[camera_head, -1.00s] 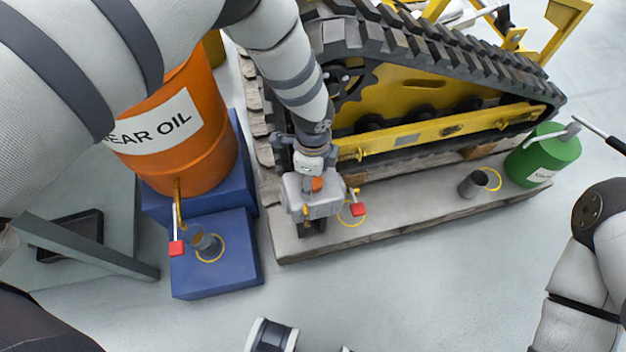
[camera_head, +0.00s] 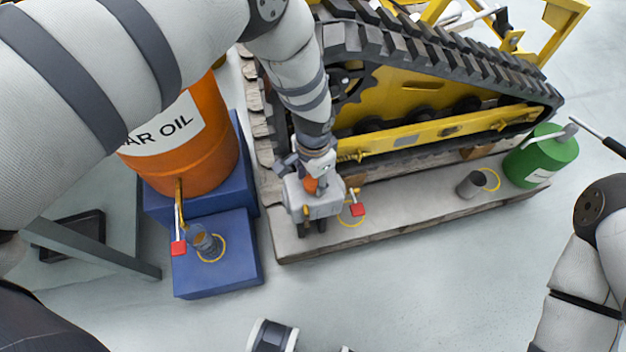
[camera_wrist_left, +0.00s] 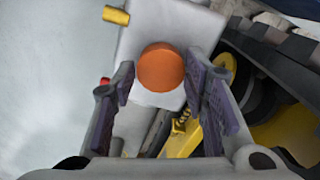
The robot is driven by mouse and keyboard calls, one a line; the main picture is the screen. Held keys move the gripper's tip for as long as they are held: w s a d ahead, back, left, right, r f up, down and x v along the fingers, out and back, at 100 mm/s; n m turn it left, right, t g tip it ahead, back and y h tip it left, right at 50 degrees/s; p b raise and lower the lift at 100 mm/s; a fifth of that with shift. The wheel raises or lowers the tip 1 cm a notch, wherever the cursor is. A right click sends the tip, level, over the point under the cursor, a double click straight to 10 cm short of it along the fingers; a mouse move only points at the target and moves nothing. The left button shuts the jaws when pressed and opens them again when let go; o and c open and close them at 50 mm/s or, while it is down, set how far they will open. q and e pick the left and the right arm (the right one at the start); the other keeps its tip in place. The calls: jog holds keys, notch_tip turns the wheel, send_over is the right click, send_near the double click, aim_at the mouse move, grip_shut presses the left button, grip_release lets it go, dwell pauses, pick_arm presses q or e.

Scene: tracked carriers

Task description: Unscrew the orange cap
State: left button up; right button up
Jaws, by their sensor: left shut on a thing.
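The orange cap (camera_head: 311,185) sits on top of a light grey metal housing (camera_head: 325,208) on the concrete slab. My left gripper (camera_head: 314,174) comes down from above and is shut on the cap, partly hiding it in the head view. In the left wrist view the round cap (camera_wrist_left: 161,67) lies between the two dark-padded fingers of my left gripper (camera_wrist_left: 160,78), with the grey housing behind it. My right arm shows at the right edge of the head view, but its gripper cannot be made out.
A yellow tracked carrier (camera_head: 430,130) stands right behind the housing. An orange gear oil drum (camera_head: 205,150) rests on blue blocks at left, with a cup (camera_head: 204,243) in front. A red-handled valve (camera_head: 357,209), a grey cup (camera_head: 471,184) and a green can (camera_head: 541,155) are to the right.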

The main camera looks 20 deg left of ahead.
pick_arm(q)
jog(key=n, duration=0.5)
jog(key=shift+a+n, duration=0.1)
jog(key=shift+n, duration=0.2)
jog(key=n, duration=0.2)
jog(key=shift+n, duration=1.1)
jog(key=shift+n, duration=0.3)
jog(key=shift+r+n, duration=0.2)
jog(key=shift+n, duration=0.8)
jog(key=shift+r, duration=0.1)
